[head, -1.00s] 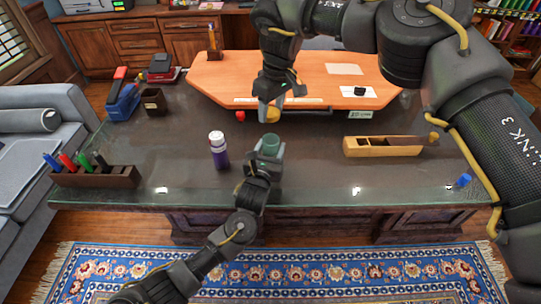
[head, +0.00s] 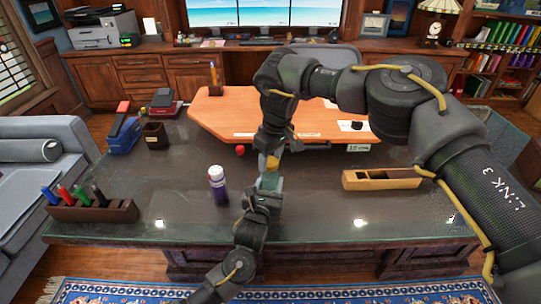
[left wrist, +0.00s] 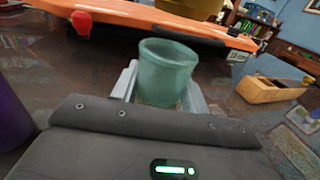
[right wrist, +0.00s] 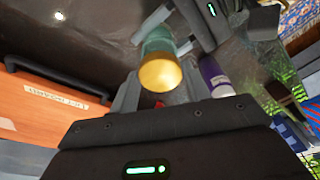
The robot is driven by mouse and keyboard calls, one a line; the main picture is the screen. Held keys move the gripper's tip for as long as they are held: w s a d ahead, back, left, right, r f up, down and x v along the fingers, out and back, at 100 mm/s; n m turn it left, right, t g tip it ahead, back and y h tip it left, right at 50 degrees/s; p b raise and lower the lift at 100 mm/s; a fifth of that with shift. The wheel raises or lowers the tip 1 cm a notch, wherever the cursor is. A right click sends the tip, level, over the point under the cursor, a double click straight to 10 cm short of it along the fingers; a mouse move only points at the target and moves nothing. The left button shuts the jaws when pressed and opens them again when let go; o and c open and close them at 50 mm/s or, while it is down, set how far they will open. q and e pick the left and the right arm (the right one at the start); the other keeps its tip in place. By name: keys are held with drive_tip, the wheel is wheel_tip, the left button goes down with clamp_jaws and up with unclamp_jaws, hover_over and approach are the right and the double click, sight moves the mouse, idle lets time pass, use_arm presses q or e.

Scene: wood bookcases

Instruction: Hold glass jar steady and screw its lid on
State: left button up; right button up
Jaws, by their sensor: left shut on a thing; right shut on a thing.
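The glass jar (head: 268,183) is greenish, upright and open-topped, held over the desk. My left gripper (left wrist: 160,98) is shut on its sides; the open rim of the jar (left wrist: 167,50) shows clearly in the left wrist view. The gold lid (head: 271,162) is in my right gripper (head: 268,156), just above and slightly behind the jar in the head view. In the left wrist view the lid (left wrist: 243,8) is cut by the top edge, apart from the rim. In the right wrist view the lid (right wrist: 160,73) overlaps the jar (right wrist: 156,42).
A purple bottle with a white cap (head: 218,185) stands left of the jar. A wooden plane (head: 382,179) lies to the right, and a pen holder (head: 92,211) at the left. An orange board (head: 215,118) and a small red object (head: 240,150) are behind.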

sight(269, 163)
idle(0.4)
drive_tip(key=shift+f, duration=0.9)
drive_tip(key=shift+f, duration=0.55)
drive_tip(key=m, duration=0.6)
drive_tip(key=shift+s+a+f+h, duration=0.1)
drive_tip(key=shift+s+a+h, duration=0.1)
drive_tip(key=shift+h, duration=0.2)
drive_tip(key=m, duration=0.4)
drive_tip(key=shift+w+t+h, duration=0.1)
drive_tip(key=shift+t+h, duration=0.2)
drive_tip(key=shift+h, duration=0.1)
drive_tip(key=m, duration=0.3)
drive_tip(key=shift+a+m, duration=0.1)
drive_tip(key=shift+m, duration=0.2)
